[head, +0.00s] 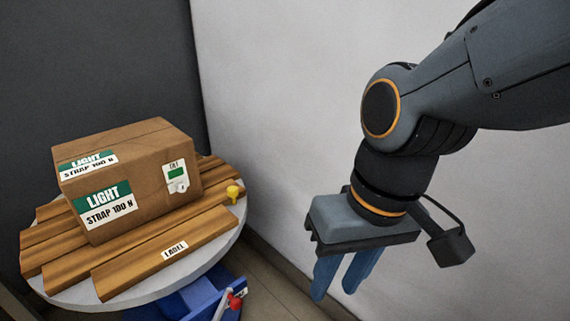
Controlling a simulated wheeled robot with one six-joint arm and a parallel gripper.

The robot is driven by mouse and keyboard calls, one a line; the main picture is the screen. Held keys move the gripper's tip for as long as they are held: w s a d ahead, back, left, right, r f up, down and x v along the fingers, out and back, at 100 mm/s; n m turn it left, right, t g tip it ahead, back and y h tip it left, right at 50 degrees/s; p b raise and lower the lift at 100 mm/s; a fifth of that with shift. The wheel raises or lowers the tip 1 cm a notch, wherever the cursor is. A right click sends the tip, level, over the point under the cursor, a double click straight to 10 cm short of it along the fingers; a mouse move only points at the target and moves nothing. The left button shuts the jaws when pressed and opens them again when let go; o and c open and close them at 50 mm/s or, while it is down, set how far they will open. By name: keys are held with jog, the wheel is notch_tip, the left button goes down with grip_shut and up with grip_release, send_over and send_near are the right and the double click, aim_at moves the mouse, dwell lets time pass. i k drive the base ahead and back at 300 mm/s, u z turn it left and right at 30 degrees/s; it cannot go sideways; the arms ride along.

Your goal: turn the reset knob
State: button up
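No part labelled as a reset knob can be read in the head view. A small yellow knob-like piece (233,191) sits at the right edge of the round turntable-like top, beside the wooden slats. A red knob-like part (234,300) shows low down on a blue device (195,298), partly hidden under the round top. I cannot tell whether either one is the reset knob. My gripper (334,290) hangs to the right of both, in front of the pale wall, its two blue fingers pointing down. The fingers are apart with nothing between them, and it touches nothing.
A cardboard box (140,208) marked "LIGHT STRAP 100 N" rests on wooden slats (120,277), one labelled "LABEL", on the grey round top (75,301). A green-and-white tag (176,177) is on the box's right face. Walls stand behind; open space lies between top and gripper.

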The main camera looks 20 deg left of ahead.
aim_at(182, 188)
jog(key=z, duration=0.15)
jog(key=k, duration=1.1)
jog(key=u, duration=2)
